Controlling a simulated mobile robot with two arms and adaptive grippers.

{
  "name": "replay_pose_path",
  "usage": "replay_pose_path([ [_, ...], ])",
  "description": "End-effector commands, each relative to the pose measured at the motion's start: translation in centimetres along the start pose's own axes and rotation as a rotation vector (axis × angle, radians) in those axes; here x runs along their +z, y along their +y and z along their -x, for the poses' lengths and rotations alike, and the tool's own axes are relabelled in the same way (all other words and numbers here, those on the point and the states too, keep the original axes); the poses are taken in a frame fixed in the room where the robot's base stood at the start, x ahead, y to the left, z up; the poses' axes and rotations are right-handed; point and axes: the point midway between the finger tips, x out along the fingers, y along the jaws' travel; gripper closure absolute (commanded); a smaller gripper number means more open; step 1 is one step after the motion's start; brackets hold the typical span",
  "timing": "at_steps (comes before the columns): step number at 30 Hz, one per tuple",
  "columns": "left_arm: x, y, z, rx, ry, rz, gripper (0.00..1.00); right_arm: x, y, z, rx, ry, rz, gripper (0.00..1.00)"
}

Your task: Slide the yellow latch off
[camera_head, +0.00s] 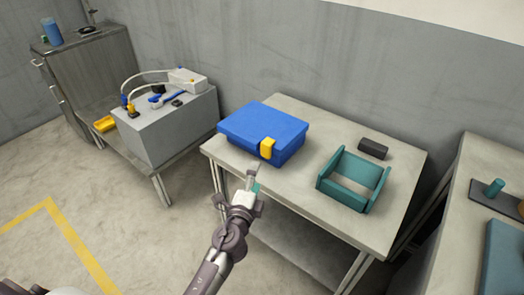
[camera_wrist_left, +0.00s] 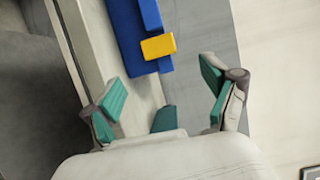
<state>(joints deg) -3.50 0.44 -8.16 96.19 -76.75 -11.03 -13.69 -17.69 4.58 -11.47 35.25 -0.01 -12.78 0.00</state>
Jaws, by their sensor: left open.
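A yellow latch (camera_head: 267,148) sits on the front side of a blue case (camera_head: 262,128), which is closed and lies on the table. In the left wrist view the yellow latch (camera_wrist_left: 158,46) shows ahead of my fingers, with part of the blue case (camera_wrist_left: 127,36) behind it. My left gripper (camera_head: 252,178) is in front of the case, near the table's front edge, apart from the latch. Its green-padded fingers are spread in the left wrist view (camera_wrist_left: 166,95), with nothing between them. My right gripper is not in view.
The table (camera_head: 310,193) also bears a teal open frame (camera_head: 352,180) and a dark block (camera_head: 373,148) to the right of the case. A grey box with hoses (camera_head: 168,125) stands on a low bench at left. Another table (camera_head: 465,205) is at right.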

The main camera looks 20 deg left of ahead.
Motion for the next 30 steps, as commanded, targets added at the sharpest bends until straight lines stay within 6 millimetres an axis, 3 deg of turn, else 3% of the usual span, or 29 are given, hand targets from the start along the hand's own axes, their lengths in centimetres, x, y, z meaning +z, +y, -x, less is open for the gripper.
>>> replay_pose_path([
  [9, 0.0, 0.1, -7.0, -0.001, 0.0, 0.002, 0.15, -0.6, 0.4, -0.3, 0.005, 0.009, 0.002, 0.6],
  [15, 0.0, 0.2, -9.8, 0.0, 0.0, 0.002, 0.15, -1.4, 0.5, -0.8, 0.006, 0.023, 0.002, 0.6],
  [28, 0.0, 0.1, -10.7, 0.002, 0.0, 0.002, 0.15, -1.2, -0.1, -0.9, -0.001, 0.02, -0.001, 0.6],
  [30, 0.0, 0.1, -10.7, 0.002, 0.0, 0.002, 0.25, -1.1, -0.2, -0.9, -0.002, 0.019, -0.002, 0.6],
])
